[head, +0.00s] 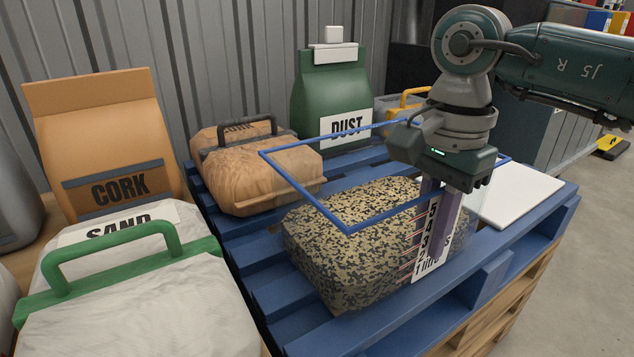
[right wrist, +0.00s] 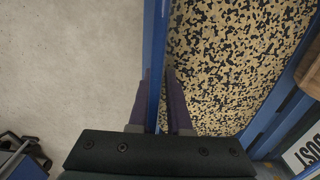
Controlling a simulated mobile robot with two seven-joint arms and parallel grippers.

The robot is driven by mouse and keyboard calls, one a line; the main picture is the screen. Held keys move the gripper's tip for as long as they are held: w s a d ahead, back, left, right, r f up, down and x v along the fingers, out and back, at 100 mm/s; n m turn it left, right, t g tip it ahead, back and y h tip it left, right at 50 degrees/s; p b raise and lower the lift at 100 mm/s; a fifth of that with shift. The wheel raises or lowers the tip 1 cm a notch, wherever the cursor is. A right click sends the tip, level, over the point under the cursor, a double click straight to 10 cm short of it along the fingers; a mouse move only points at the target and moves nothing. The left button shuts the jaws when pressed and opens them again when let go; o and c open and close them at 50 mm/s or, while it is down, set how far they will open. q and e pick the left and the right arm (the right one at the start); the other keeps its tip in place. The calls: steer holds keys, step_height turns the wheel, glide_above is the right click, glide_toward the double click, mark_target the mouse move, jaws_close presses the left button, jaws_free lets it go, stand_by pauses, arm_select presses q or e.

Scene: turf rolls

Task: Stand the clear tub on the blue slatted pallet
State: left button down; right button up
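The clear tub (head: 303,183) has a thin blue rim and holds tan and black speckled granules. A white printed label is on its near right wall. It is upright over the blue slatted pallet (head: 540,232), towards its near side; I cannot tell whether its base touches the slats. My right gripper (head: 437,225) points down with its purple fingers on either side of the rim at the label side. In the right wrist view, the blue rim (right wrist: 156,60) runs between the fingers with no clear gap. My left gripper is not in view.
On the pallet, a brown bag (head: 262,178) lies behind the tub, a green DUST bag (head: 330,95) stands at the back, and a white slab (head: 518,193) lies right. A SAND bag (head: 130,290) and CORK bag (head: 105,140) are left. Open floor lies right.

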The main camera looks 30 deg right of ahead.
steer(key=shift+o, duration=1.2)
steer(key=shift+r, duration=0.15)
step_height(320, 180, up, 11)
steer(key=p, duration=0.5)
steer(key=shift+r, duration=0.5)
